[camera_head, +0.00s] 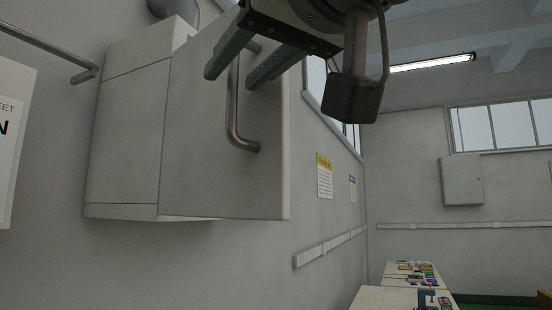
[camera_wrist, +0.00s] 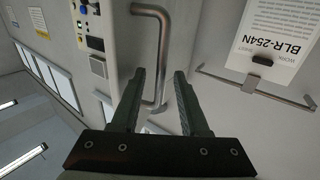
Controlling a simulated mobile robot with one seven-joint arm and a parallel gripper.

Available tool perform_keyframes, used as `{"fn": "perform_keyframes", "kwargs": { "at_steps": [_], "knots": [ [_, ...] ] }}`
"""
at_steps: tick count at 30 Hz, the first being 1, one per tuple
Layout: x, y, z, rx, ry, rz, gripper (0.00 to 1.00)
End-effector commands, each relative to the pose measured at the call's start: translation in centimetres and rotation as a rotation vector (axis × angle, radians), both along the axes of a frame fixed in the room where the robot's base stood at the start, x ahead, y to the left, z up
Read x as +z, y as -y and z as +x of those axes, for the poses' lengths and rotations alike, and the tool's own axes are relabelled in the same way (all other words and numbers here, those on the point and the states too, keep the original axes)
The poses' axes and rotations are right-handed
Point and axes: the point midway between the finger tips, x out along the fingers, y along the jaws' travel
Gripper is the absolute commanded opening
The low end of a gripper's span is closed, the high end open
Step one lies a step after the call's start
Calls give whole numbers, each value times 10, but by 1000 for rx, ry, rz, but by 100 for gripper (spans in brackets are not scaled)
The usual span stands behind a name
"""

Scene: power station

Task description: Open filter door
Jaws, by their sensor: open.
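The filter door is a plain light-grey panel (camera_head: 195,150) on a wall-mounted box (camera_head: 125,140) in the head view. I see no clear gap along its edges there. A bent metal bar handle (camera_head: 234,110) stands out from it. The handle also shows in the wrist view (camera_wrist: 163,45), running down between my fingers. My gripper (camera_head: 230,79) is open, with its two dark fingers on either side of the handle. In the wrist view my gripper (camera_wrist: 160,72) is apart from the bar on both sides, as far as I can tell.
In the wrist view, a panel with switches and sockets (camera_wrist: 95,40) is at upper left and a "BLR-254N" sheet (camera_wrist: 275,40) above a metal rail (camera_wrist: 255,85) at right. In the head view, a table with small items (camera_head: 390,298) stands far off at lower right.

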Motion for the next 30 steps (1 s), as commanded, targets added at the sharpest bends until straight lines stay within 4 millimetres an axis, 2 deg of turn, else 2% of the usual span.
{"fn": "perform_keyframes", "kwargs": {
  "at_steps": [18,24,30],
  "knots": [
    [1,75,-115,0,4,3,44],
    [0,88,-135,0,2,1,44],
    [0,91,-139,0,1,2,44]
  ]
}}
